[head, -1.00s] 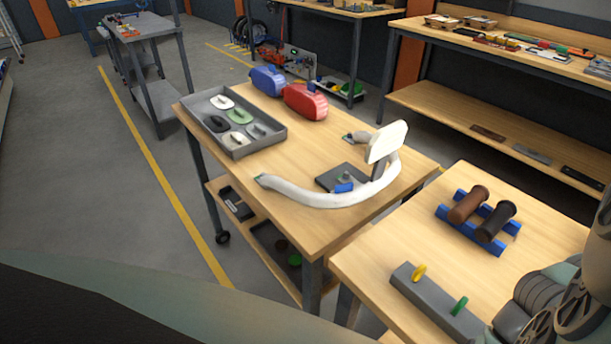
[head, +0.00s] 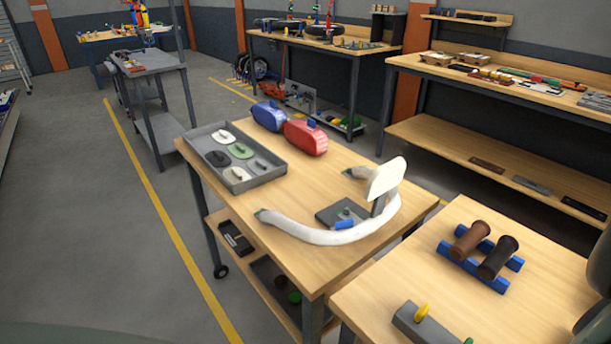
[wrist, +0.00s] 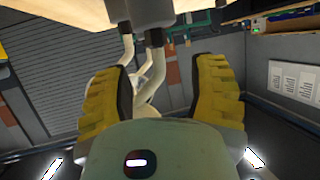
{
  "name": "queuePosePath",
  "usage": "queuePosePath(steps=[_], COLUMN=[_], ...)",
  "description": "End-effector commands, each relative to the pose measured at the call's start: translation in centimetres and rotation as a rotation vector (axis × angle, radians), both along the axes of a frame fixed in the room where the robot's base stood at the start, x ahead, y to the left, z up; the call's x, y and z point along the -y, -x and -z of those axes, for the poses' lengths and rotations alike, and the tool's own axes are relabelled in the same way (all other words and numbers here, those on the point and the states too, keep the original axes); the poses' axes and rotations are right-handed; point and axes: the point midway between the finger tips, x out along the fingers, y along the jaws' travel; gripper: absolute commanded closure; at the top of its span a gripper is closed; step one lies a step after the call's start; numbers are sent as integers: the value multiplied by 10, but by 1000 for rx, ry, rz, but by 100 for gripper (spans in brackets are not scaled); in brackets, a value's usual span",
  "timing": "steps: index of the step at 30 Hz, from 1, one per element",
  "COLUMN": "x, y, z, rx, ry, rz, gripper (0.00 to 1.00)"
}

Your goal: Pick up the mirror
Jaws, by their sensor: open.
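The likely mirror is a pale rounded rectangular panel (head: 387,178) on a dark stem, standing upright on the middle wooden cart. It rises at the right end of a white curved handlebar (head: 315,235). A dark block (head: 341,211) with a blue part lies beside the handlebar. My gripper (wrist: 160,78) shows in the wrist view with its two yellow-padded fingers apart. Pale curved tubes show beyond the gap, and I cannot tell what they are. Nothing is clearly held between the pads. The gripper is not visible in the head view.
A grey tray (head: 231,176) of small oval parts sits at the cart's far left. Blue (head: 269,116) and red (head: 305,138) tanks stand behind. A nearer table at the right holds brown and black rolls (head: 470,241) on blue rails and a grey block (head: 432,328).

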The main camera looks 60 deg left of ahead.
Motion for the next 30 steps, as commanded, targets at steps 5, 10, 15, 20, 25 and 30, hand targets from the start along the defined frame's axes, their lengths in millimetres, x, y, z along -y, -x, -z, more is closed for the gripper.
queuePosePath(steps=[5,10,15,20,25,30], x=[20,34,41,41,41,41], y=[-2,-7,-9,-9,-10,-10], z=[4,12,17,17,17,17], rx=[-2,-1,-2,-1,-1,-1], ry=[0,0,-1,0,0,0], rz=[7,5,4,3,2,2], gripper=[42,42,42,42,44,61])
